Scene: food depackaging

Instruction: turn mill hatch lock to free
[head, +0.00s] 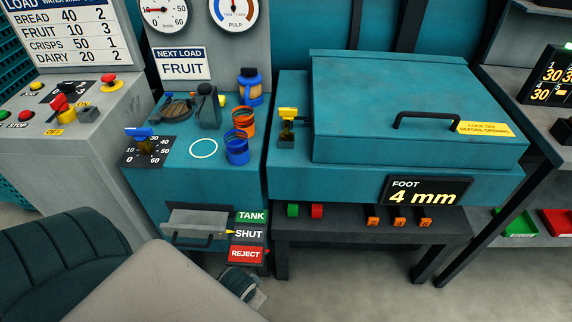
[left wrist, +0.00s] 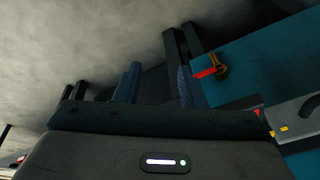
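The mill hatch lock appears to be the yellow-handled lever (head: 288,113) on the teal mill deck, just left of the closed hatch lid (head: 410,95). Its handle lies roughly crosswise on a dark post with a brass part below. I cannot read a lock or free mark beside it. My left gripper shows in the left wrist view (left wrist: 157,82), with two dark fingers apart and nothing between them. In the head view only a dark part of it shows low, below the reject label, well away from the lever. My right gripper is not in view.
A black handle (head: 428,119) and a yellow label (head: 486,129) are on the lid. Left of the lever stand blue and orange cups (head: 238,150) and a blue-handled dial (head: 142,134). In the left wrist view a red-handled brass fitting (left wrist: 207,72) sits on a teal face.

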